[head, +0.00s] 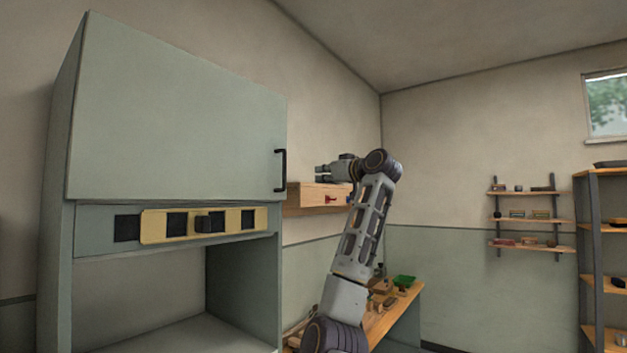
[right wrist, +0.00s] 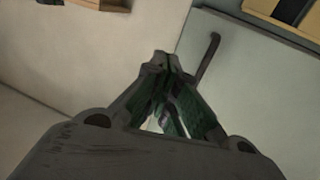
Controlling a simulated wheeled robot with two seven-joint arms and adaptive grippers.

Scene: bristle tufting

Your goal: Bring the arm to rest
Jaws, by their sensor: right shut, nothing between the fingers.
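My right arm is raised in the head view, with its right gripper (head: 322,172) pointing left, just above a wooden wall box (head: 312,196). In the right wrist view the fingertips (right wrist: 163,60) meet, and the gripper is shut with nothing between the fingers. The black handle (right wrist: 209,52) of the cabinet door shows just right of the fingertips there; I cannot tell how far apart they are in depth. In the head view the handle (head: 281,170) is left of the gripper. My left gripper is not in view.
The grey-green cabinet (head: 170,115) fills the left, its upper door closed above a yellow strip (head: 153,227) with dark squares and an open bay. A wooden workbench (head: 393,318) with small items stands behind my arm. Wall shelves (head: 530,221) and a rack (head: 592,240) are at right.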

